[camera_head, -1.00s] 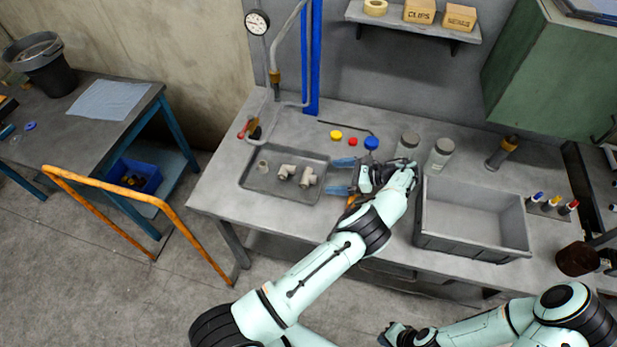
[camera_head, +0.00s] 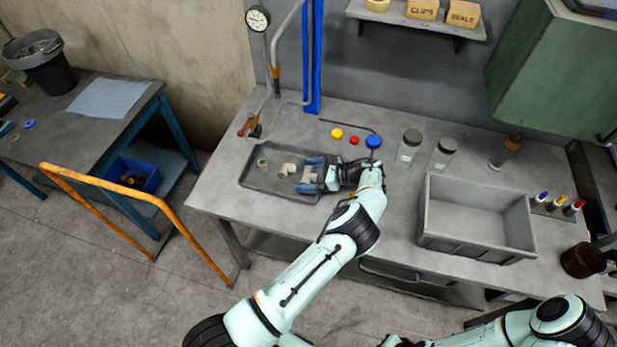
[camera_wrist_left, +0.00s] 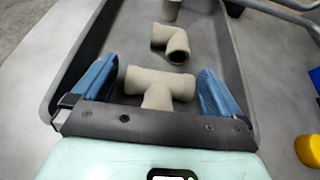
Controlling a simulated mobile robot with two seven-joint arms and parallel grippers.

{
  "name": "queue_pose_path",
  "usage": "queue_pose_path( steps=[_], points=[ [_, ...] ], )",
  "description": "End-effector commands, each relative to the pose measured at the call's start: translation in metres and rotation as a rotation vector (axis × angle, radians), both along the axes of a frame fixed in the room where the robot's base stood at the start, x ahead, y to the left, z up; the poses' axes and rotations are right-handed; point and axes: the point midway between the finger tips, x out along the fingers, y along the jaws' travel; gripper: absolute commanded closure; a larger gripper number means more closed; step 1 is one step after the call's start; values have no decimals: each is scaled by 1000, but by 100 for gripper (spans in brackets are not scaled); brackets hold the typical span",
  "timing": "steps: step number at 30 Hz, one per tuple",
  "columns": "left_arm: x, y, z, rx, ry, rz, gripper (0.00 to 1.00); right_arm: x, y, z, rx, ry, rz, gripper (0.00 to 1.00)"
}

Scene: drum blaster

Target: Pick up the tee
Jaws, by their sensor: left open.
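The tee (camera_wrist_left: 160,86) is a beige T-shaped pipe fitting lying in a shallow grey tray (camera_head: 249,183). In the left wrist view it lies between the two blue fingers of my left gripper (camera_wrist_left: 160,88), with gaps on both sides. In the head view my left gripper (camera_head: 309,175) reaches over the tray's right end and partly hides the tee (camera_head: 308,174). The gripper is open and empty. A beige elbow (camera_wrist_left: 172,43) lies just beyond the tee, and a short coupling (camera_wrist_left: 171,10) stands farther off. My right gripper is cut off at the bottom edge of the head view.
An empty grey bin (camera_head: 477,245) and two lidded jars (camera_head: 408,148) stand right of the tray. Yellow, red and blue (camera_head: 373,142) knobs or caps sit behind it. A gauge and pipe (camera_head: 257,20) rise at the back left.

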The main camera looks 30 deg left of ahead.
Motion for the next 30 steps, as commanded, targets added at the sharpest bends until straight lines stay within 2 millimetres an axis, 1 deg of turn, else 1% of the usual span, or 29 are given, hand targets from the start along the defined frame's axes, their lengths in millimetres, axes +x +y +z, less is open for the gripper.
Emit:
queue_pose_path(
  steps=[1, 2, 3, 5, 6, 7, 8, 16, 20, 23, 25, 29, 30],
  points=[
    [0, 0, 0, -1, -2, -1, 0, 0, 0, 1, 0, -1, 0, 100],
    [1, 0, 1, -1, -2, -1, 6, 1, 0, 0, 0, -1, 0, 100],
    [1, 0, 1, -1, -2, -1, 20, 1, 0, 1, 0, -1, 0, 100],
    [1, 0, 1, -1, -2, -1, 39, 1, 0, 1, 0, -1, 0, 100],
    [1, 0, 1, -1, -2, -1, 52, 1, 0, 1, 0, -1, 0, 100],
    [1, 0, 1, -1, -2, -1, 62, 1, 0, 0, 0, -1, 0, 100],
    [1, 0, 1, -1, -2, -1, 63, 1, 0, 0, 0, -1, 0, 100],
    [1, 0, 3, 2, -2, 0, 64, 0, 0, 0, 0, -1, 0, 100],
    [1, -1, 11, 1, -3, -1, 64, 0, 0, 0, 0, 0, 0, 100],
    [1, 0, 23, 0, -4, 1, 64, -1, 0, -2, 0, 1, 0, 100],
    [1, -1, 35, 0, -5, 0, 64, -3, 0, -3, 0, 2, 0, 100],
    [1, -1, 69, -1, -7, 0, 64, -3, 0, -3, 0, 3, 0, 100],
    [1, -1, 81, -1, -7, 0, 64, -2, 0, -3, 0, 2, 0, 100]
  ],
)
